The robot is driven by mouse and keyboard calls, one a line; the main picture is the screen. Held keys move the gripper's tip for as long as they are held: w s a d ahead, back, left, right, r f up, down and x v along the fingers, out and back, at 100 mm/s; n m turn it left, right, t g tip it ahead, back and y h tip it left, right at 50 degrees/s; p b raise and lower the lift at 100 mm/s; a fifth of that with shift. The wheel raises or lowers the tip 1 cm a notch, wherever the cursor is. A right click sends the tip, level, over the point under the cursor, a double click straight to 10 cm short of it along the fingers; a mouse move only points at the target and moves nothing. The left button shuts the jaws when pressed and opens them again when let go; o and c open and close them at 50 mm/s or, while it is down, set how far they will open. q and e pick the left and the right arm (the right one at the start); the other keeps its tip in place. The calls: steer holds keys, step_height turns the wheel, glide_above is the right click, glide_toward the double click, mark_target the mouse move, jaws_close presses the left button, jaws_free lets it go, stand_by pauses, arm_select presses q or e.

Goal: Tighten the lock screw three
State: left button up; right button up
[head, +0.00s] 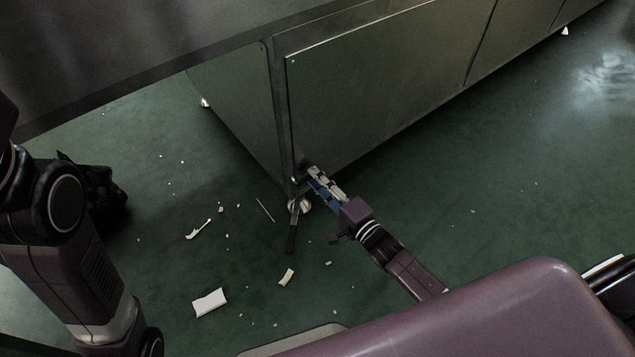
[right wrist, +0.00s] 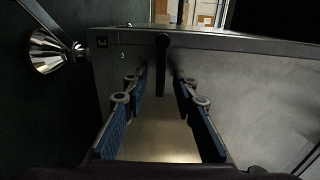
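A dark upright bar with a rounded end (right wrist: 162,62), apparently lock screw three, stands at the cabinet's edge in the right wrist view. A small mark that looks like a turned 3 (right wrist: 101,42) is to its left. My right gripper (right wrist: 161,88) is open, with its blue-padded fingers to either side of the bar's line; I cannot tell whether they touch it. In the head view my right gripper (head: 318,176) is at the cabinet's lower near corner, and the screw cannot be made out there. My left arm shows at the left, but its gripper is not in view.
A chrome foot (head: 306,206) with a dark lever (head: 292,235) stands below the corner; the foot (right wrist: 46,52) also shows in the wrist view. The metal cabinet (head: 385,85) rises behind my gripper. Paper scraps (head: 210,302) litter the green floor; the floor at right is mostly clear.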

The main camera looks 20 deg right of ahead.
steer(key=shift+c, duration=0.4)
jaws_close()
